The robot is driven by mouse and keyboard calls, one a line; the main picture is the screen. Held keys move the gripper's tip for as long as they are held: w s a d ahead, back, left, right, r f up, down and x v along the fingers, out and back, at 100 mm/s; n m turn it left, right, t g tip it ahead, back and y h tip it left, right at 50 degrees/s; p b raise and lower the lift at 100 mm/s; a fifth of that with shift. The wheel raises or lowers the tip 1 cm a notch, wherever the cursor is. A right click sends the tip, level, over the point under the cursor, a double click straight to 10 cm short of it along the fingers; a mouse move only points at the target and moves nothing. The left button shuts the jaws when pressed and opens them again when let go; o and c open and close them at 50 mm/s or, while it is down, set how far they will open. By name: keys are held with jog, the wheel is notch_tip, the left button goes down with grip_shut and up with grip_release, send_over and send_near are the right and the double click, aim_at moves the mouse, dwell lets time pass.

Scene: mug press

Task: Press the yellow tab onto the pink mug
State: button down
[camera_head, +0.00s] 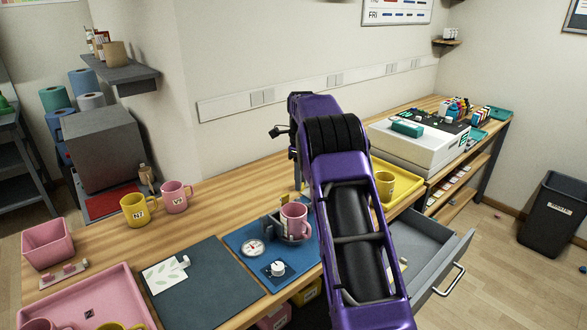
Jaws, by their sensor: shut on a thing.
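A pink mug (294,222) with a dark mark on its side sits in the dark grey mug press (272,229) on a blue mat (241,238). The press has a round dial (252,248) and a white knob (278,268) in front. My purple arm reaches over the bench from the lower right. My gripper (296,160) points down behind the press, partly hidden by my arm.
A yellow mug (136,212) and another pink mug (174,198) stand at the back left. A dark mat (205,285) with a white leaf-printed card (164,275) lies left of the press. Pink tray (95,290) at front left, yellow tray (407,184) at right, open drawer (432,238) below.

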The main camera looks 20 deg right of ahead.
jog(key=shift+w, duration=0.45)
jog(key=shift+s+f, duration=0.15)
jog(key=shift+f, duration=1.05)
jog(key=shift+f+b, duration=1.35)
jog(key=shift+b, duration=0.05)
jog(key=shift+f, duration=0.45)
jog(key=c, duration=0.6)
grip_release()
jog(key=shift+c, duration=0.2)
jog(key=shift+r, duration=0.15)
notch_tip(320, 180, up, 17)
jog(key=p, duration=0.2)
jog(key=shift+p, duration=0.4)
jog(key=shift+r, duration=0.1)
